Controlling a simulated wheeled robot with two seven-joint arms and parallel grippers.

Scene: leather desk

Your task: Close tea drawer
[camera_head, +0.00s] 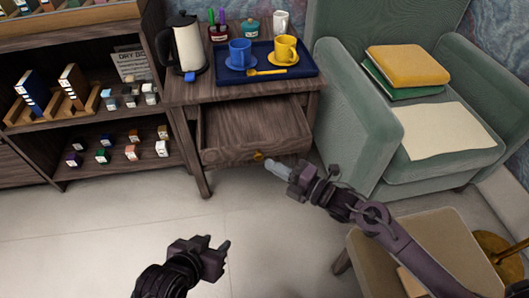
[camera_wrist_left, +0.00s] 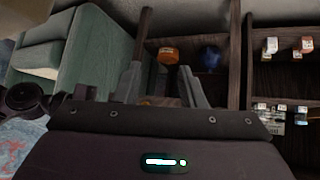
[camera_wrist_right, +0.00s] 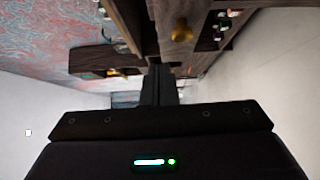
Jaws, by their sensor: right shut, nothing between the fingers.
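The wooden tea drawer (camera_head: 256,128) is pulled out from under the top of the side table (camera_head: 188,95). Its inside looks empty in the head view. A brass knob (camera_head: 258,155) sits on its front, and the knob also shows in the right wrist view (camera_wrist_right: 182,31). My right gripper (camera_head: 272,167) is shut and empty, close in front of the drawer front, just right of the knob in the head view. Whether it touches the drawer, I cannot tell. My left gripper (camera_head: 221,243) is open and empty, low in front of the table and apart from the drawer.
On the table, a blue tray (camera_head: 310,70) holds a blue cup (camera_head: 240,53) and a yellow cup (camera_head: 286,49); a kettle (camera_head: 188,45) stands left. A green armchair (camera_head: 350,115) borders the drawer's right. Shelves stand left. A beige seat (camera_head: 430,240) is at lower right.

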